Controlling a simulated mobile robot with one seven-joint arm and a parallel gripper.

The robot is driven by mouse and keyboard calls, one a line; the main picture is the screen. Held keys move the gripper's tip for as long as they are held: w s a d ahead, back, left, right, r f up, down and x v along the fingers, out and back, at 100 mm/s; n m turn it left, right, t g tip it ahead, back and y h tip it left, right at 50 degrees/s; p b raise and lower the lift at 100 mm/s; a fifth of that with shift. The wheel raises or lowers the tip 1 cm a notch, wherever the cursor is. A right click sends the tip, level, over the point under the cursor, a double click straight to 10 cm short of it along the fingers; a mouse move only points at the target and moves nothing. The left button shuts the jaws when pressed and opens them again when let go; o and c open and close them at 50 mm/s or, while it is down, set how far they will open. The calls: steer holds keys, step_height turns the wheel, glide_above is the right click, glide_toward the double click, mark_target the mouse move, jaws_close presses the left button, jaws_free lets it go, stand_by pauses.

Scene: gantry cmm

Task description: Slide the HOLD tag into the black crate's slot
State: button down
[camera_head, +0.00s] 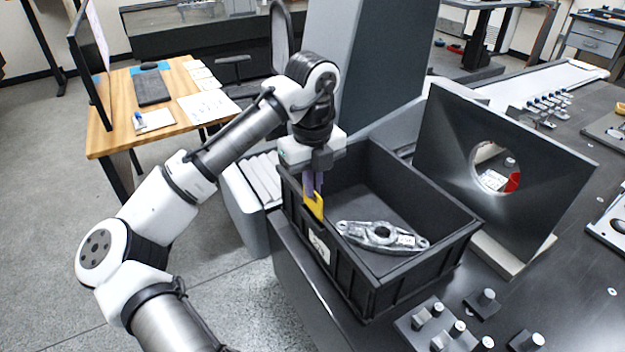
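The black crate (417,279) stands open on the dark table in the middle of the view. My gripper (314,191) points down at the crate's left wall, near its top rim. It appears shut on the yellow HOLD tag (316,207), which hangs below the fingers, slightly tilted. The writing on the tag is too small to read. A white card or label (319,248) sits on the outer face of that wall, just below the tag. The slot itself cannot be made out, and I cannot tell whether the tag touches the wall.
A grey metal part (365,236) with a central hole lies inside the crate. A dark upright plate with a round hole (447,140) stands right of the crate. Several metal pegs (458,328) stand in front. A wooden desk (180,82) is at the back left.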

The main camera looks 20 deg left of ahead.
mark_target(312, 210)
steer(key=shift+f, duration=0.7)
stand_by(0.8)
steer(key=shift+f, duration=0.35)
steer(key=shift+f, duration=0.2)
stand_by(0.4)
steer(key=shift+f, duration=0.45)
steer(key=c, duration=1.3)
jaws_free()
steer(key=shift+r, duration=0.1)
